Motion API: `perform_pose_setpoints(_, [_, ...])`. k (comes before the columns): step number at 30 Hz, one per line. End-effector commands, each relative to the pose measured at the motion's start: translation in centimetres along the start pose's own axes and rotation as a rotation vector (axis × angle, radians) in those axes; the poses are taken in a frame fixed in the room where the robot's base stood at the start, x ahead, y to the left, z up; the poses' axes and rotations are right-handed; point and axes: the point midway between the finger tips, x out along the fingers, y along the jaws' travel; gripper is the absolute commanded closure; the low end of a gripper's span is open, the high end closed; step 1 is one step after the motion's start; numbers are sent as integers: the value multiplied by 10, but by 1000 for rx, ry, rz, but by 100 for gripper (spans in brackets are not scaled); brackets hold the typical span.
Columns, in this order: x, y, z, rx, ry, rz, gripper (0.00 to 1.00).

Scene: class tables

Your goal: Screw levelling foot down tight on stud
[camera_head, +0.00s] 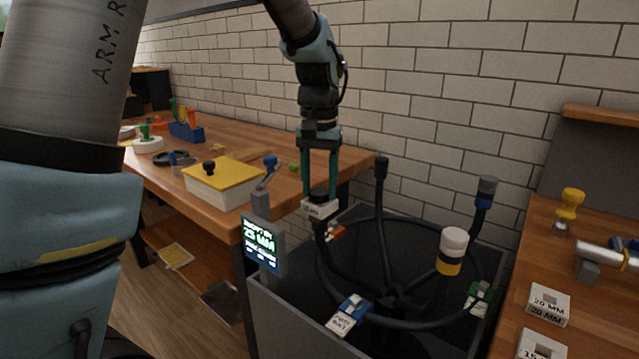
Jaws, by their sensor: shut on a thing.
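My gripper (321,186) hangs over the far left part of an upturned black ring frame (350,319). Its two teal fingers are shut on a dark piece, seemingly the levelling foot (320,195), mostly hidden between the fingertips. A pale block (318,209) with small dark lettering sits directly below it, above a black leg end (321,230) of the frame. The stud is hidden; I cannot tell whether foot and block touch. Other upright legs end in a black cap (381,167), a dark grey cap with a blue band (487,188), and a white cap with a black-and-yellow band (453,244).
A grey bin (290,318) surrounds the frame. A display (264,244) reading 25 MM stands at its left. A yellow-topped box (224,182) and tools lie on the left wooden table. The right bench holds a 20 MM block (548,304) and a yellow-handled tool (569,205).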

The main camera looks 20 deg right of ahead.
Motion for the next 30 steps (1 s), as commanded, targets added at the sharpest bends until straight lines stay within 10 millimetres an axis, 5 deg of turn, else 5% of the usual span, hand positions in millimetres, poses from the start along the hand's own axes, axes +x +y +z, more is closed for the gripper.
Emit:
perform_pose_setpoints(5, [-2, -1, 0, 35, 2, 0, 100])
perform_pose_setpoints(15, [-2, -1, 0, 373, 1, 0, 100])
perform_pose_setpoints(30, [-4, -2, -1, 482, 1, 0, 100])
